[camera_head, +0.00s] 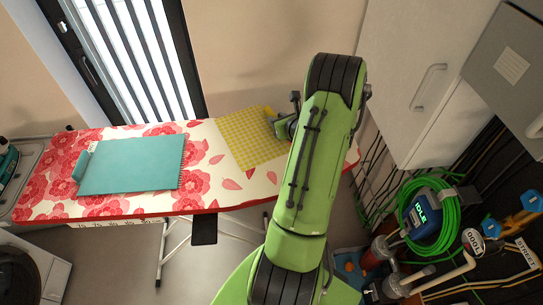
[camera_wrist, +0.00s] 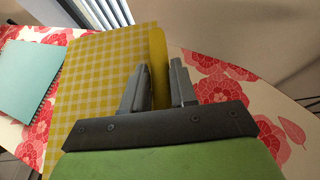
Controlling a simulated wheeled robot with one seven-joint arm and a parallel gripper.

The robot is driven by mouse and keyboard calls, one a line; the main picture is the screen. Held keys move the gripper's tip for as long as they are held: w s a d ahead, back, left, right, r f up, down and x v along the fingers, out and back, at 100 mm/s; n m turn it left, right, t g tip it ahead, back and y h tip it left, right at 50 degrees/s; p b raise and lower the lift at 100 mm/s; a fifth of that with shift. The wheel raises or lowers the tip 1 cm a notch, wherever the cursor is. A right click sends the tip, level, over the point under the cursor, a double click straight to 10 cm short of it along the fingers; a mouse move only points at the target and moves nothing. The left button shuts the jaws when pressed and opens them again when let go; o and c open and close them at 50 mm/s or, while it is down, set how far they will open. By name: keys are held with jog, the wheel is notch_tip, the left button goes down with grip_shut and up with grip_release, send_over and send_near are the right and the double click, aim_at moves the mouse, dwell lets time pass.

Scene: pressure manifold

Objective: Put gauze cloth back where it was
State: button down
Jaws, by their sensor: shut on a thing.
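The gauze cloth (camera_head: 246,136) is a flat yellow-and-white checked sheet at the right part of the ironing board (camera_head: 207,182). It also fills the left middle of the wrist view (camera_wrist: 97,75), with a plain darker yellow edge (camera_wrist: 158,52) running between my fingers. My gripper (camera_head: 274,121) is at the cloth's right side, its fingers (camera_wrist: 160,88) shut on that edge. My arm hides part of the board to the right of the cloth. I cannot tell whether the cloth rests on the board or is just above it.
A teal spiral-bound pad (camera_head: 132,165) lies on the board's left half. A window with blinds (camera_head: 135,62) is behind. A white cabinet (camera_head: 415,75), a green coiled hose (camera_head: 432,215) and pipework stand at the right. A narrow flowered strip lies clear between pad and cloth.

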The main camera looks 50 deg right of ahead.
notch_tip(320, 180, down, 10)
jog(key=shift+r+b, duration=0.1)
jog(key=shift+b, duration=0.6)
jog(key=shift+f, duration=0.2)
jog(key=c, duration=0.9)
grip_release()
